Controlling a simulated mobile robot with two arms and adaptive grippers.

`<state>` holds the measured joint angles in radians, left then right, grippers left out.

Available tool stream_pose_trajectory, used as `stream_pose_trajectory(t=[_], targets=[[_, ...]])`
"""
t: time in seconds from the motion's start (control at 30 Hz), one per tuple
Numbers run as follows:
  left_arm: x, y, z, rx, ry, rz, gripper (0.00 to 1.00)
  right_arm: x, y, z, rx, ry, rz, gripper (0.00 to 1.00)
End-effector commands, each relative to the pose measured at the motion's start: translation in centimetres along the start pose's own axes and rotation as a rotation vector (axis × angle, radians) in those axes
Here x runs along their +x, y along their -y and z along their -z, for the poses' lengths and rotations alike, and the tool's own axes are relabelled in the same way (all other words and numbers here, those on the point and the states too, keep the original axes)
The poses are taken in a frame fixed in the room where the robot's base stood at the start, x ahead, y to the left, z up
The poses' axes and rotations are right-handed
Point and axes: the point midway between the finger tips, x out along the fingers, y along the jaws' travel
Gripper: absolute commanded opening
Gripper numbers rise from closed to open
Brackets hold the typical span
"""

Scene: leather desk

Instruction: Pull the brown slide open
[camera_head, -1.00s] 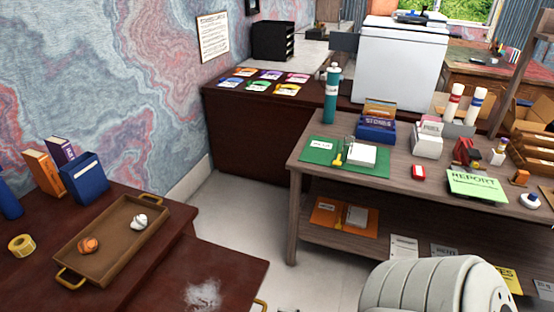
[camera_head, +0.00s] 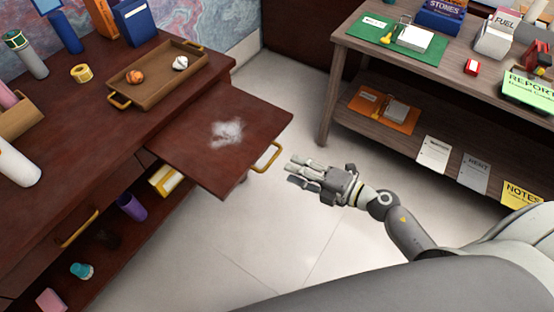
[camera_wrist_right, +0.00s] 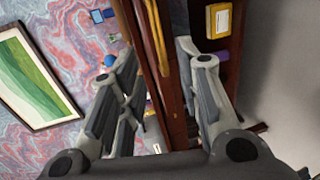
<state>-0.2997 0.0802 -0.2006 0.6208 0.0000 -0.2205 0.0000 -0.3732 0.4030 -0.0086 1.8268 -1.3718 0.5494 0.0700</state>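The brown slide (camera_head: 205,150) is a flat dark red-brown board that sticks out from the desk on the left, with a white powdery patch on top. Its gold handle (camera_head: 267,157) is on its outer edge. My right gripper (camera_head: 293,171) is just right of the handle, fingers pointing at it, apart from it. In the right wrist view the two fingers (camera_wrist_right: 160,95) are spread with nothing gripped. A gold bar (camera_wrist_right: 157,45) and the dark wood edge show ahead between them. My left gripper is not in view.
A tray (camera_head: 125,92) with two small lumps stands on the desk (camera_head: 60,150) behind the slide. A second gold handle (camera_head: 77,230) is on the desk's front. A wooden shelf table (camera_head: 335,70) stands at the right. Pale floor (camera_head: 260,240) lies clear between.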

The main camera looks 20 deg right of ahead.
Motion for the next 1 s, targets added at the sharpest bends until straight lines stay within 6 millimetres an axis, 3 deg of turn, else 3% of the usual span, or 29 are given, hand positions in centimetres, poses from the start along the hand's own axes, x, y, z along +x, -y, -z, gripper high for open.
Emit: stream_pose_trajectory(t=[0.3,0.5,0.87,1.0], targets=[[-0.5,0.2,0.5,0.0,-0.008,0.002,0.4,5.9,-0.1,0.0,0.003,0.0,-0.003,0.32],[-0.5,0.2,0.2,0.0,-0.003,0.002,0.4,8.1,0.0,0.0,0.004,0.0,-0.001,0.32],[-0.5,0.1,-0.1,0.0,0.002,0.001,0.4,8.7,0.0,0.1,0.003,-0.001,0.0,0.32],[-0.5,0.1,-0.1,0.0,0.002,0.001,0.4,8.7,0.0,0.1,0.003,-0.001,0.0,0.17]])
